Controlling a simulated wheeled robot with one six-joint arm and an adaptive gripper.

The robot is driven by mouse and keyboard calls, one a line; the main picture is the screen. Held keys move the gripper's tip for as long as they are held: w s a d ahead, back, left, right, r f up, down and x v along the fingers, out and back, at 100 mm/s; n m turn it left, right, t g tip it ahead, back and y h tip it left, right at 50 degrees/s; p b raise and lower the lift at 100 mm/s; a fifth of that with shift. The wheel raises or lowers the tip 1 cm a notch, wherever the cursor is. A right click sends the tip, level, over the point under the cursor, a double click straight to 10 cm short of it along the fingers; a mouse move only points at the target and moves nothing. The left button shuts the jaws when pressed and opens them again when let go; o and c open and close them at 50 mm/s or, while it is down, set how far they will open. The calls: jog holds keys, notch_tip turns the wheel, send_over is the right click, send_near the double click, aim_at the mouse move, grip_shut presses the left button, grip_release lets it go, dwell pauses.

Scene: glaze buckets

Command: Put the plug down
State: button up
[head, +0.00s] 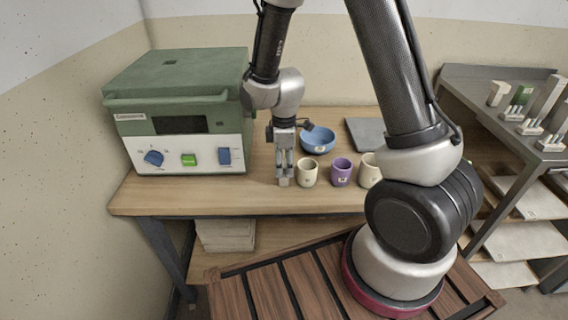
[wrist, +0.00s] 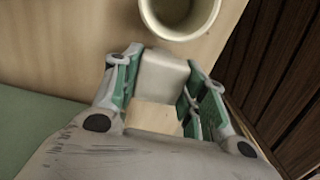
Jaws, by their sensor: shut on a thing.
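The plug is a small block with a pale grey side and a tan top, seen between my gripper's fingers in the wrist view (wrist: 162,78). My gripper (head: 284,172) is shut on it, with the green-lined fingers (wrist: 160,92) on either side. In the head view the gripper points straight down at the front of the wooden table (head: 230,198), just left of the cream cup (head: 307,172). The plug is low, at or just above the tabletop; I cannot tell whether it touches.
The cream cup's rim (wrist: 182,12) is close to the plug. A purple cup (head: 341,172), another cream cup (head: 369,170), a blue bowl (head: 318,140) and a grey slab (head: 366,133) stand rightward. A green-topped machine (head: 180,90) stands left. The table's front edge is near.

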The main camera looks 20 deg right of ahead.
jog(key=shift+f, duration=0.1)
jog(key=o, duration=1.1)
jog(key=shift+c, duration=0.2)
notch_tip(320, 180, up, 12)
jog(key=s+d+r+m+t, duration=0.2)
jog(key=s+d+r+m, duration=0.5)
jog(key=s+r, duration=0.1)
jog(key=s+d+r+m+t, duration=0.2)
jog(key=s+d+r+m, duration=0.4)
jog(key=s, duration=0.5)
notch_tip(320, 180, up, 3)
jog(key=shift+s+d+f+m, duration=0.1)
jog(key=shift+s+d+m, duration=0.1)
jog(key=shift+d+m, duration=0.35)
jog(key=shift+a, duration=0.15)
